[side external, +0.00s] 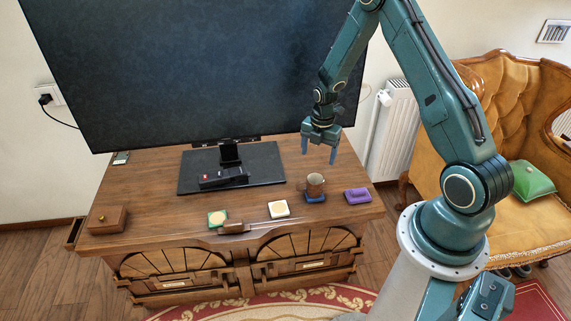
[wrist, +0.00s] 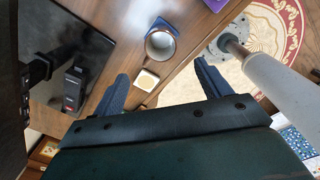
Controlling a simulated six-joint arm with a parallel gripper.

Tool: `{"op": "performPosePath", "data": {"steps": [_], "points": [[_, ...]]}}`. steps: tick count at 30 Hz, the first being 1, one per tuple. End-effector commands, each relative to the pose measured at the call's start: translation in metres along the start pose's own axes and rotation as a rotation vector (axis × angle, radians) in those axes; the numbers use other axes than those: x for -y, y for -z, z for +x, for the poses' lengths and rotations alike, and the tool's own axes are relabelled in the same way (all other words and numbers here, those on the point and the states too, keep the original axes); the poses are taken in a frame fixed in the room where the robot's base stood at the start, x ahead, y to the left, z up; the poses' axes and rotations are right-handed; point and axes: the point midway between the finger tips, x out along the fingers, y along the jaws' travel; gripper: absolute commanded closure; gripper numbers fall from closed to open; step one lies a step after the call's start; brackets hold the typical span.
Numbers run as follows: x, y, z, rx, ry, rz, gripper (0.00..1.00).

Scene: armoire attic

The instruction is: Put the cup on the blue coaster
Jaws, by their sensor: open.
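The brown cup (side external: 316,183) stands upright near the right front of the wooden cabinet top. The blue coaster (side external: 315,198) shows under the cup, mostly covered by it. In the wrist view the cup (wrist: 161,44) is seen from above, with its dark inside visible, and the blue coaster (wrist: 159,23) shows at its far edge. The cup appears to rest on the coaster. My gripper (side external: 319,151) is open and empty, fingers down, above and a little behind the cup and apart from it.
A purple coaster (side external: 358,196) lies right of the cup. A white coaster (side external: 279,209) and a green coaster (side external: 218,218) lie to its left. A television (side external: 200,70) on a dark base stands behind, with a black remote (side external: 224,178). A wooden box (side external: 107,220) sits far left.

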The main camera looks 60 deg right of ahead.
Motion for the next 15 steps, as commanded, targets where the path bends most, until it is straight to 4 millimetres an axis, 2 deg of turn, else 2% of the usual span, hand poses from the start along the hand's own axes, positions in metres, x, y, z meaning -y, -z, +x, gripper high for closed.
{"op": "performPosePath", "data": {"steps": [5, 8, 15], "points": [[-0.006, 0.006, -0.024, 0.011, -0.018, 0.057, 0.24], [-0.01, 0.014, -0.047, 0.019, -0.035, 0.117, 0.24], [-0.014, 0.041, -0.115, 0.032, -0.091, 0.315, 0.24]]}}
